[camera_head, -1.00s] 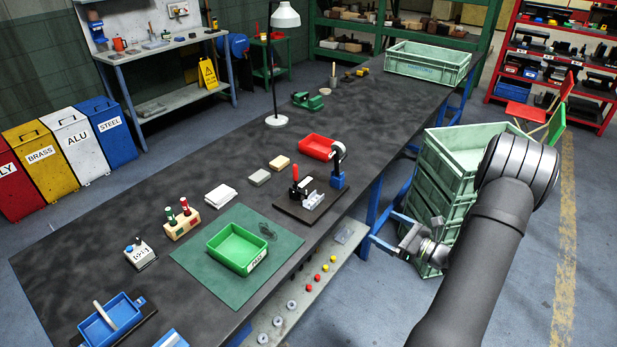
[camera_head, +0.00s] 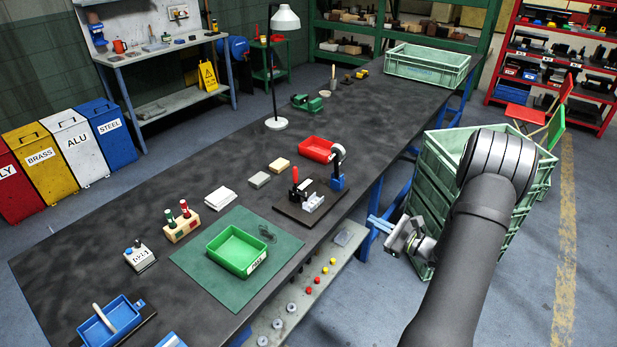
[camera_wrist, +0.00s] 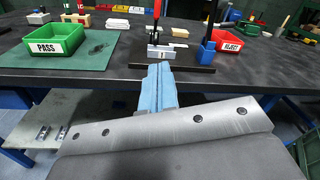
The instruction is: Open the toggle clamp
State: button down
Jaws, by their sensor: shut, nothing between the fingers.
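The toggle clamp (camera_head: 311,203) stands on a dark base plate (camera_head: 290,212) near the table's right edge, with its red handle (camera_head: 294,174) upright. In the wrist view the red handle (camera_wrist: 157,9) rises above the silver clamp body (camera_wrist: 160,52), straight ahead of the fingers. My gripper (camera_head: 374,222) is beside the table edge, to the right of and nearer than the clamp, apart from it. In the wrist view the light blue fingers of my gripper (camera_wrist: 158,75) are together and empty. The fingertips overlap the table's front edge in that picture.
A blue post with a dark curved arm (camera_head: 338,180) stands right beside the clamp. A red bin (camera_head: 316,149) is behind it, and a green PASS bin (camera_head: 236,251) sits on a green mat (camera_head: 192,262). Stacked green crates (camera_head: 435,185) stand right of the table.

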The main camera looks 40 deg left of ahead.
aim_at(296, 173)
jog(key=a+r+n+t, duration=0.1)
jog(key=a+r+n, duration=0.1)
jog(key=a+n, duration=1)
jog(key=shift+s+a+r+n, duration=0.25)
jog(key=shift+s+a+n, duration=0.2)
jog(key=shift+a, duration=0.35)
jog(key=shift+a, duration=0.1)
jog(key=w+a, duration=0.2)
jog(key=a, duration=1.1)
jog(key=shift+a, duration=0.3)
jog(key=shift+w+a+r+h, duration=0.1)
jog(key=shift+a+r+h, duration=0.15)
jog(key=shift+h, duration=0.25)
jog(key=shift+a+r+n+h, duration=0.15)
jog(key=shift+a+h, duration=0.4)
jog(key=shift+h, duration=0.05)
jog(key=shift+a+r+n+h, duration=0.1)
jog(key=shift+a+r+h, duration=0.05)
jog(key=shift+a+h, duration=0.4)
jog(key=a+f+h, duration=0.4)
jog(key=a+h, duration=0.4)
jog(key=h, duration=0.2)
jog(key=shift+a+f+n+g+h, duration=0.15)
jog(key=shift+a+n+g+h, duration=0.2)
jog(key=shift+a+n+g, duration=0.05)
jog(key=shift+f, duration=0.2)
